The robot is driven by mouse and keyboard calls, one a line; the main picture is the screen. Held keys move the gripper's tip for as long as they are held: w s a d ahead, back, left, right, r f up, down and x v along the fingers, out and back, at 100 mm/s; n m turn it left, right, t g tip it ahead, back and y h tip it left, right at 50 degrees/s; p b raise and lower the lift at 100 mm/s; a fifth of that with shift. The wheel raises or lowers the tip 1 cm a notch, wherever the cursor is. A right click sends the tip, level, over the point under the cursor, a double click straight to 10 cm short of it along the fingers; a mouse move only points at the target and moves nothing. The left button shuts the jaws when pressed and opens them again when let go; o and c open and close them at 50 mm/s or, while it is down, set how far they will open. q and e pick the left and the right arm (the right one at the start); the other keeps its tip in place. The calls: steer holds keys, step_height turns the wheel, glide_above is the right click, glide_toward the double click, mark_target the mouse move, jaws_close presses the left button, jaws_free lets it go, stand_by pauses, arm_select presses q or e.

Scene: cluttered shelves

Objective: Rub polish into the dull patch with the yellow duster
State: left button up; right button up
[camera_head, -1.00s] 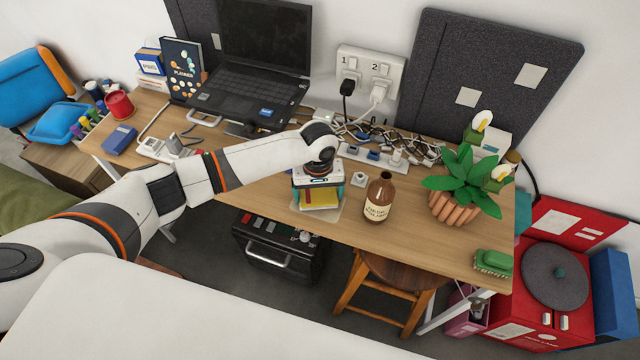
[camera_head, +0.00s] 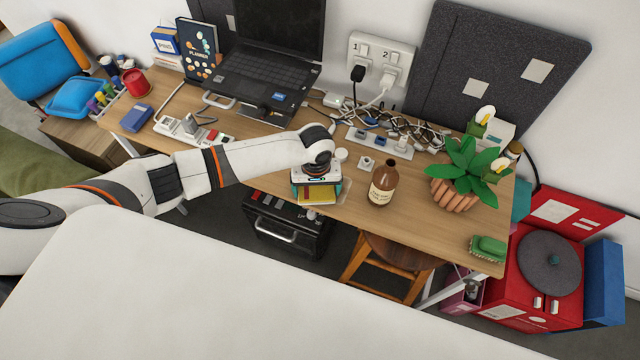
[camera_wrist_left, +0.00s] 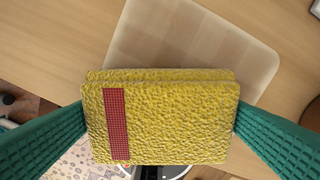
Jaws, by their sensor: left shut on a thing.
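The yellow duster (camera_head: 318,196), a bumpy pad with a red strip, is clamped between the teal fingers of my left gripper (camera_head: 317,186), near the front edge of the desk. In the left wrist view the duster (camera_wrist_left: 165,120) fills the middle, with a finger at each side. The dull patch, a pale rounded square (camera_wrist_left: 190,40), lies on the wood beyond the duster, which hides its near part. In the head view a bit of the patch (camera_head: 342,191) shows right of the duster. I cannot tell whether the duster touches the surface. My right gripper is not in view.
A brown bottle (camera_head: 383,184) stands close to the right of the duster. Beyond are a power strip (camera_head: 385,143) with tangled cables and a laptop (camera_head: 265,70). A potted plant (camera_head: 460,180) and green brush (camera_head: 488,248) are at the right. A stool (camera_head: 395,255) stands below.

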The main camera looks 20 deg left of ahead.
arm_select(q)
steer(key=shift+a, duration=0.7)
steer(key=shift+w+f, duration=0.15)
steer(key=shift+w+d+r+b, duration=0.15)
steer(key=shift+w+b, duration=0.8)
steer(key=shift+w, duration=1.65)
steer(key=shift+w+b, duration=0.55)
steer(key=shift+w, duration=0.05)
steer(key=shift+w+b, duration=0.35)
steer(key=shift+w, duration=0.35)
step_height(320, 180, up, 7)
steer(key=p, duration=0.8)
